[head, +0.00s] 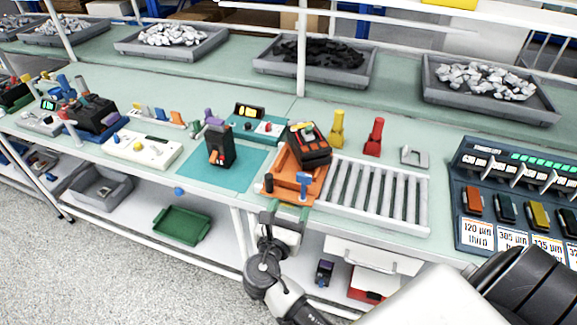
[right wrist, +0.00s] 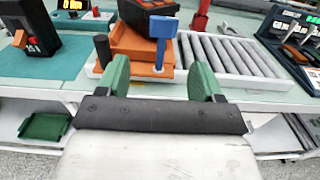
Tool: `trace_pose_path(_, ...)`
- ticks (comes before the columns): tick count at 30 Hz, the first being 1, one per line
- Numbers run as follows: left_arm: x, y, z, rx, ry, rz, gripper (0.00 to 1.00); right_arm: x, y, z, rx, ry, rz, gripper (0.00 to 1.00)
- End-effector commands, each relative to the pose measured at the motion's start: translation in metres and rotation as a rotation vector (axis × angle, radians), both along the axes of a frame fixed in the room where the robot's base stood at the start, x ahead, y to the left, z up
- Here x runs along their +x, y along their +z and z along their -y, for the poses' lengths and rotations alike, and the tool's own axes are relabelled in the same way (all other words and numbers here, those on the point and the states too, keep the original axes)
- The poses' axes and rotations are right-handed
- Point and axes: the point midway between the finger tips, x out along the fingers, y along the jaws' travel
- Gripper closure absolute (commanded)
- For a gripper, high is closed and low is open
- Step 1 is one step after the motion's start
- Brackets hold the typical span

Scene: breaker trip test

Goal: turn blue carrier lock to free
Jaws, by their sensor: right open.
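The blue carrier lock (head: 304,184) is a T-shaped handle on the front right corner of the orange carrier (head: 286,182). In the right wrist view the lock (right wrist: 163,28) stands upright, its head toward the top. A black breaker (head: 308,146) sits in the orange carrier. My right gripper (head: 287,208) is open and empty, just in front of the carrier at the bench's front edge. In the right wrist view its green fingers (right wrist: 160,76) are spread apart, with the lock beyond the gap and not touched. My left gripper is not in view.
A black post (head: 268,183) stands on the carrier left of the lock. A roller track (head: 375,193) lies to the right. A black device (head: 219,145) stands on the teal mat (head: 190,165) to the left. Yellow (head: 337,130) and red (head: 374,138) pieces stand behind the track.

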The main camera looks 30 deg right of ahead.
Motion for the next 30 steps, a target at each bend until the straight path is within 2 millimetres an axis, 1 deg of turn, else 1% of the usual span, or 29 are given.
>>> trace_pose_path(5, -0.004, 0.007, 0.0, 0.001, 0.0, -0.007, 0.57, 0.017, 0.002, 0.02, -0.004, -0.002, 0.0, 0.34)
trace_pose_path(9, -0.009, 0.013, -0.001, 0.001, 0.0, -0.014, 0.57, 0.035, 0.002, 0.041, -0.003, -0.001, -0.001, 0.34)
trace_pose_path(16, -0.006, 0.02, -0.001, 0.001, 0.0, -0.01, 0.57, 0.059, 0.0, 0.069, -0.002, 0.001, -0.002, 0.34)
trace_pose_path(21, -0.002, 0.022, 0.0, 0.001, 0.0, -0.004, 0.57, 0.067, -0.001, 0.078, 0.001, 0.001, -0.002, 0.34)
trace_pose_path(30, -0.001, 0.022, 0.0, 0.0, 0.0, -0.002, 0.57, 0.068, -0.002, 0.08, 0.002, 0.002, -0.003, 0.34)
